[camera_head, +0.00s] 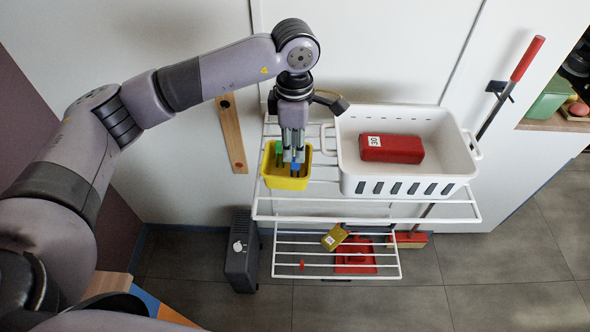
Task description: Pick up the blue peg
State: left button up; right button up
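A yellow container (287,183) stands on the upper wire shelf, left of the white basket. The blue peg (296,166) shows as a small blue patch inside it, right below my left gripper. A green peg (279,150) stands at the left side of the container. My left gripper (293,158) points straight down into the container, with its fingertips at the blue peg. The fingers hide part of the peg, and I cannot tell whether they are closed on it. My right gripper is not in view.
A white basket (412,189) holding a red box (391,149) stands right beside the container on the wire shelf (330,218). A lower rack (320,264) carries a yellow box (334,237) and a red item (355,257). A dark heater-like box (242,250) stands on the floor.

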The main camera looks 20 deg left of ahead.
pick_arm(q)
notch_tip(320, 180, down, 5)
jog(key=p, duration=0.2)
jog(key=shift+w+r+p, duration=0.1)
jog(key=shift+p, duration=0.3)
jog(key=shift+f, duration=0.3)
jog(key=shift+c, duration=0.4)
grip_shut()
